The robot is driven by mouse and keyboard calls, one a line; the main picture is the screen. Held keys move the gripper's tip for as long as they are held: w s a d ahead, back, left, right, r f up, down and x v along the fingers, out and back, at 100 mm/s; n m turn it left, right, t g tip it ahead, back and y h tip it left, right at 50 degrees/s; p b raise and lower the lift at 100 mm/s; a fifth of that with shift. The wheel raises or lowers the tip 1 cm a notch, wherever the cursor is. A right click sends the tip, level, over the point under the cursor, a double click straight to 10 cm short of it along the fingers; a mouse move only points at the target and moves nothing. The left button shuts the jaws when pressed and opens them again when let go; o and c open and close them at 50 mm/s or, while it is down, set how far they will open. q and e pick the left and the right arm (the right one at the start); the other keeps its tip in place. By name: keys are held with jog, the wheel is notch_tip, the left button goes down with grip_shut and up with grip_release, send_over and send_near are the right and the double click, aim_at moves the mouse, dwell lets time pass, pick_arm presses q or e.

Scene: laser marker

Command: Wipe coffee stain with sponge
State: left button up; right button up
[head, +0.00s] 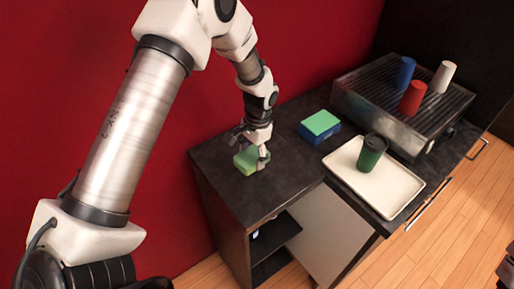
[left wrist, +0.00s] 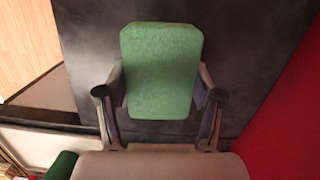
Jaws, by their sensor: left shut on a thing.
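A light green sponge (head: 246,161) is at the left end of the dark countertop (head: 230,188). It also shows in the left wrist view (left wrist: 161,68). My left gripper (head: 252,157) reaches down from above and is shut on the sponge, with a finger on each of its two sides. The sponge is low over the counter; I cannot tell whether it touches the surface. I see no coffee stain on the bare counter; the part under the sponge and gripper is hidden. My right gripper is not in view.
A blue box with a green top (head: 319,126) stands behind the sponge, to the right. A white tray (head: 399,190) holds a dark green cup (head: 371,154). A metal machine (head: 365,112) carries blue, red and white cups. A red wall (head: 80,60) borders the counter.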

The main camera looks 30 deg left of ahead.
pick_arm(q)
notch_tip(320, 180, up, 2)
jog(key=shift+s+a+r+p, duration=0.1)
jog(key=shift+s+p, duration=0.05)
jog(key=shift+p, duration=0.5)
jog(key=shift+r+p, duration=0.4)
jog(key=shift+r, duration=0.05)
